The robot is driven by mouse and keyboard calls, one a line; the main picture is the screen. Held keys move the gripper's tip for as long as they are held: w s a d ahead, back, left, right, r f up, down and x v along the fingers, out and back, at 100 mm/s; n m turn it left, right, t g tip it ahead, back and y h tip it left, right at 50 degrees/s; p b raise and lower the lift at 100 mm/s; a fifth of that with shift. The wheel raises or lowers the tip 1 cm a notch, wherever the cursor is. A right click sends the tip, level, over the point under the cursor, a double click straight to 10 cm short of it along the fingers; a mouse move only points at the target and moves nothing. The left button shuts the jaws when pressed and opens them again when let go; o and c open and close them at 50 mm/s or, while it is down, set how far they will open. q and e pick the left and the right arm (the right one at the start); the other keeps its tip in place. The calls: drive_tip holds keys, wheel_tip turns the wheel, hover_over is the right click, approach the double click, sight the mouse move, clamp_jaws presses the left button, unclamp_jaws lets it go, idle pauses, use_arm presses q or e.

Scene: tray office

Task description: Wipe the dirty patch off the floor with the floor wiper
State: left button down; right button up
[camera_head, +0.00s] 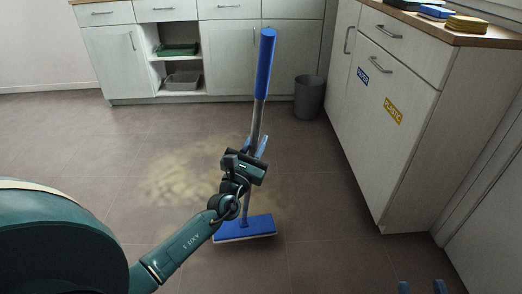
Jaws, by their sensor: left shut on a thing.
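The floor wiper stands nearly upright, with a blue grip (265,65), a grey pole and a flat blue head (245,228) on the floor. My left gripper (257,148) is shut on the wiper's pole, below the blue grip. The dirty patch (180,175) is a yellowish-brown stain on the brown tiled floor. It spreads to the left of and behind the wiper head, and my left arm covers part of it. My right gripper (422,287) shows only as two blue fingertips, apart, at the bottom right edge, with nothing seen between them.
White cabinets (225,55) line the back, with a green tray (178,49) and a grey bin (184,79) on open shelves. A dark waste bin (309,97) stands in the back corner. A white cabinet (400,130) bounds the right. The floor left of the patch is clear.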

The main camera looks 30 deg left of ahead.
use_arm(q)
drive_tip(key=shift+t+h, duration=0.3)
drive_tip(key=shift+t, duration=0.1)
drive_tip(key=f+b, duration=0.1)
drive_tip(key=f, duration=0.1)
drive_tip(key=w+a+f+b, duration=0.2)
drive_tip(key=f+b, duration=0.1)
drive_tip(key=shift+a+f, duration=0.1)
drive_tip(key=shift+f, duration=0.2)
use_arm(e)
drive_tip(key=shift+w+a+r+t+y, duration=0.1)
drive_tip(key=shift+a+r+t+y, duration=0.2)
drive_tip(key=shift+a+r+y, duration=0.15)
drive_tip(key=shift+d, duration=0.1)
drive_tip(key=shift+f+m, duration=0.15)
drive_tip(key=shift+m, duration=0.15)
use_arm(q)
drive_tip(key=shift+f+b, duration=0.4)
drive_tip(key=shift+b, duration=0.15)
use_arm(e)
drive_tip(key=shift+f, duration=0.45)
use_arm(q)
drive_tip(key=shift+w, duration=0.1)
